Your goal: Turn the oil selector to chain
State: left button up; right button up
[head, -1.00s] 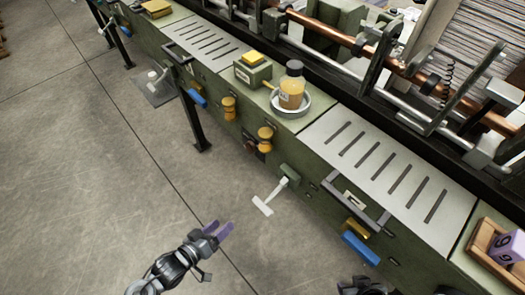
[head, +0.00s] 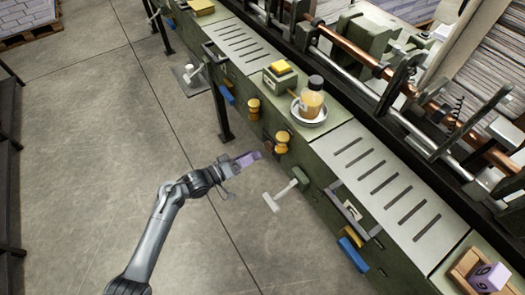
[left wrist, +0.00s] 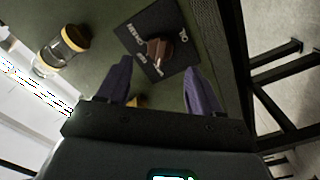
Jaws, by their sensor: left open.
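The plate sits on the green machine front. In the head view the selector is small and dark, beside the yellow fittings and close to my left gripper (head: 254,158). My left gripper (left wrist: 158,72) is open and empty, its purple fingers either side of the knob in the picture. I see no contact with the knob. My right gripper is out of view.
Yellow-capped fittings (head: 281,142) stick out close to the selector; one with a clear body (left wrist: 62,48) shows in the left wrist view. A white-handled lever (head: 286,195) juts out below. A bottle (head: 311,102) stands in a dish on the bench. The floor at left is free.

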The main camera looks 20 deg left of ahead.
aim_at(268, 147)
pick_arm(q)
jog(key=b+x, duration=0.1)
jog(key=x, duration=0.4)
jog(key=shift+w+d, duration=0.1)
jog(key=shift+w, duration=0.05)
jog(key=c, duration=1)
jog(key=shift+c, duration=0.2)
